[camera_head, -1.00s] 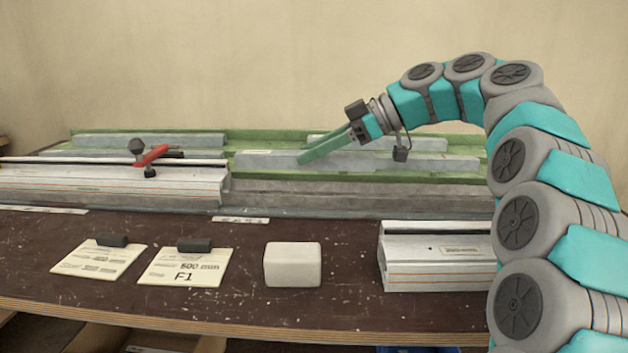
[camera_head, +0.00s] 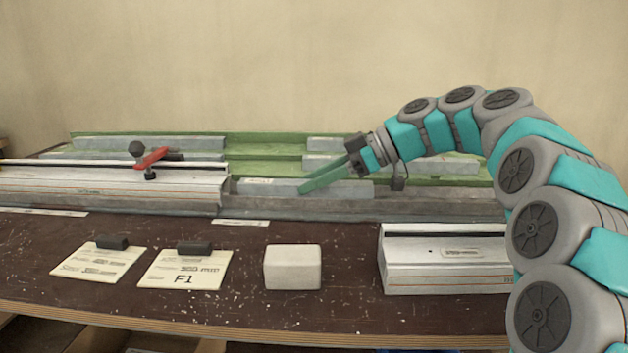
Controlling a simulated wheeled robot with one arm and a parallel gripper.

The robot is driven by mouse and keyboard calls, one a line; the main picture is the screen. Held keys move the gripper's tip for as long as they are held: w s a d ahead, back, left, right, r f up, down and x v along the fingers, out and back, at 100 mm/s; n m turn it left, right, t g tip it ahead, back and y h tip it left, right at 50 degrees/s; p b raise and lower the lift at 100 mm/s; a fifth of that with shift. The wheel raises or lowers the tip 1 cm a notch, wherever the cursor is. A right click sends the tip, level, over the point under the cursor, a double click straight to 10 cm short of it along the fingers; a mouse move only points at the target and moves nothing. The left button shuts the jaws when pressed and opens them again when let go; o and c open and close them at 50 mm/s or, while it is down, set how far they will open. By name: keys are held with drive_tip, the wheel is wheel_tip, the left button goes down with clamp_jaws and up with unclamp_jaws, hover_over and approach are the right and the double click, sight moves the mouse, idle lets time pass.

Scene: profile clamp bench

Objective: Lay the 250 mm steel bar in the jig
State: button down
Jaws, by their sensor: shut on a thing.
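The steel bar (camera_head: 280,187) is a grey flat bar with a small pale label near its left end. My gripper (camera_head: 305,187) is shut on it with its green fingers. The bar lies level along the back edge of the grey jig channel (camera_head: 430,206), just right of the end of a long aluminium profile (camera_head: 110,187). I cannot tell whether the bar rests in the channel or hangs slightly above it. The fingers hide part of the bar.
A green rack (camera_head: 265,140) behind holds several grey bars. A clamp with a red handle (camera_head: 153,157) stands on the left. On the bench front are two paper cards (camera_head: 185,268), a white block (camera_head: 292,267) and a short profile (camera_head: 440,275).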

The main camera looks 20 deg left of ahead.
drive_tip(key=shift+f+b, duration=0.75)
drive_tip(key=shift+b, duration=0.05)
drive_tip(key=c, duration=0.8)
unclamp_jaws()
drive_tip(key=shift+f, duration=0.1)
drive_tip(key=shift+s+r+p, duration=0.1)
drive_tip(key=shift+r+p, duration=0.5)
drive_tip(key=shift+p, duration=0.35)
drive_tip(key=shift+w+d, duration=0.2)
drive_tip(key=shift+d, duration=0.05)
drive_tip(key=v, duration=0.9)
drive_tip(key=shift+a+r, duration=0.15)
drive_tip(key=shift+r, duration=0.1)
drive_tip(key=shift+p+v, duration=0.65)
drive_tip(key=shift+v, duration=0.55)
drive_tip(key=shift+r, duration=0.15)
drive_tip(key=shift+d, duration=0.2)
